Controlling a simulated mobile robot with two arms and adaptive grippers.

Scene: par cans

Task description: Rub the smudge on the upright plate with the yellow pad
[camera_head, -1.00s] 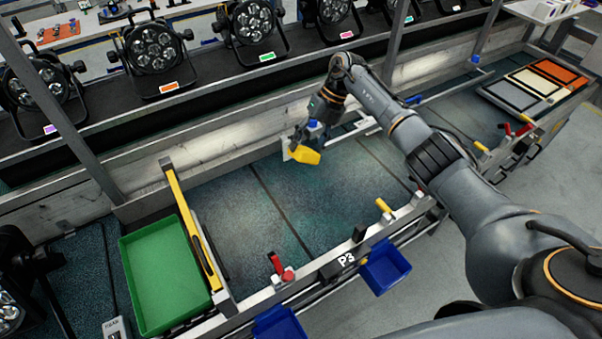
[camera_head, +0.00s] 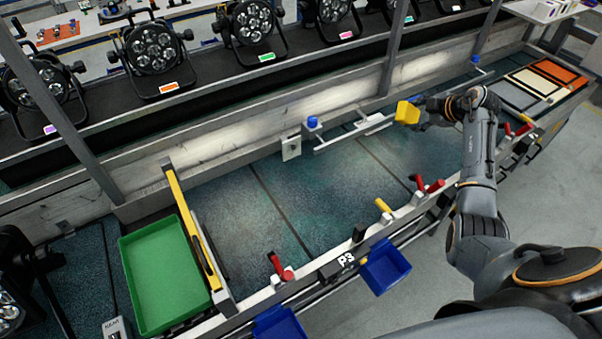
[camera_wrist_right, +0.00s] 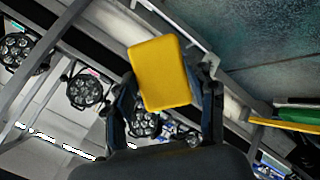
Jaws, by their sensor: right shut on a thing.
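The yellow pad (camera_head: 407,112) is held in my right gripper (camera_head: 424,111), which is shut on it, over the far side of the bench. The pad also shows in the right wrist view (camera_wrist_right: 160,73), between the two fingers of the gripper (camera_wrist_right: 166,100). A small pale upright plate (camera_head: 291,148) stands at the back of the bench, well to the left of the pad and apart from it. A small dark mark shows near its middle; I cannot tell whether it is a smudge or a hole. My left gripper is out of view.
A blue knob (camera_head: 312,122) and a metal rail (camera_head: 355,132) lie just right of the plate. A green tray (camera_head: 165,275) is at the left. Red and yellow handles and blue bins (camera_head: 385,267) line the front edge. The bench middle is clear.

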